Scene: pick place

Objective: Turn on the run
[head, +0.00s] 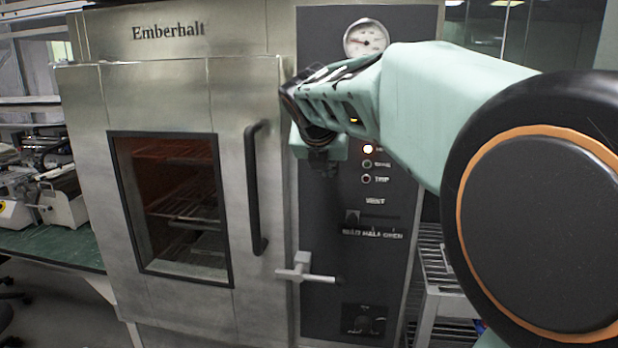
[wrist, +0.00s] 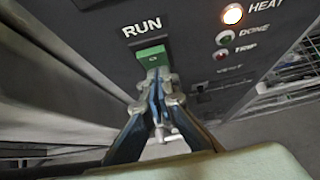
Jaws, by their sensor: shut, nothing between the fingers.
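The oven's dark control panel carries a white RUN label (wrist: 142,26) with a green rocker switch (wrist: 152,56) below it in the wrist view. My gripper (wrist: 156,76) is shut and empty, its tips together at the lower edge of the green switch. I cannot tell whether they press on it. In the head view my gripper (head: 322,158) is in front of the panel's left part and hides the RUN switch. The HEAT lamp (wrist: 232,14) glows warm white; it also shows in the head view (head: 368,149).
The steel oven (head: 90,95) has a windowed door with a black vertical handle (head: 256,188) left of the panel. A latch lever (head: 306,275) sticks out below. DONE (wrist: 224,38) and TRIP (wrist: 221,55) lamps look unlit. A wire rack stands to the right.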

